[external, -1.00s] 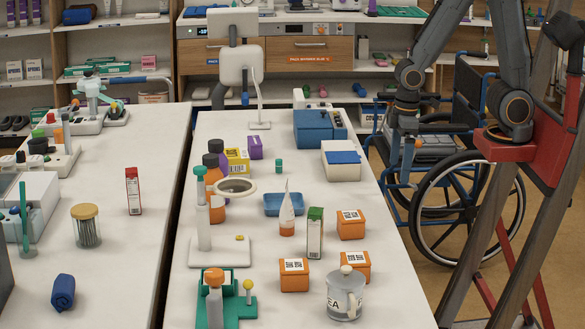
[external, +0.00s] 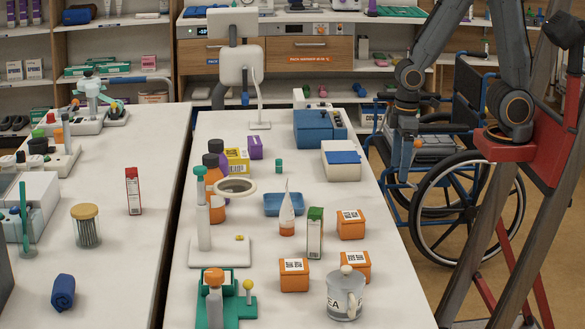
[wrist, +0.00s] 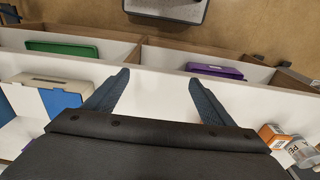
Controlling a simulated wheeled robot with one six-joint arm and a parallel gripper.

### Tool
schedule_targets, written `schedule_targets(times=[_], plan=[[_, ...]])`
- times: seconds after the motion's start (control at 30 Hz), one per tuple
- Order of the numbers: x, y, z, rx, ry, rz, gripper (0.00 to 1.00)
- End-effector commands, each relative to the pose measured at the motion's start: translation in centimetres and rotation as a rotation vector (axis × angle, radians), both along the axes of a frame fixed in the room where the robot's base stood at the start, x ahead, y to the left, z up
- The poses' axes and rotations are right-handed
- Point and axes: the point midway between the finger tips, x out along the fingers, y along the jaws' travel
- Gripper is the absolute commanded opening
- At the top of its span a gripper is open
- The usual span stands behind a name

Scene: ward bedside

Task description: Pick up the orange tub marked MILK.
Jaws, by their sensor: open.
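An orange item with a white label (wrist: 273,134) lies at the lower right there, outside the fingers. In the external view my arm hangs right of the table.
A wheelchair (external: 465,190) stands right of the table. The table's front right corner is clear.

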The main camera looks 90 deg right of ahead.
Motion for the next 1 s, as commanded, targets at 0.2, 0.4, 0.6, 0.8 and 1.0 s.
schedule_targets(times=[0.2,0.4,0.6,0.8,1.0], plan=[[0.0,0.0,0.0,0.0,0.0,0.0,0.72],[1.1,0.7,0.0,0.026,0.012,-0.097,0.72],[6.6,5.0,0.1,0.152,0.093,-0.593,0.72],[12.5,10.8,0.0,0.28,0.24,-1.137,0.72],[15.7,14.4,0.1,0.337,0.352,-1.43,0.72]])
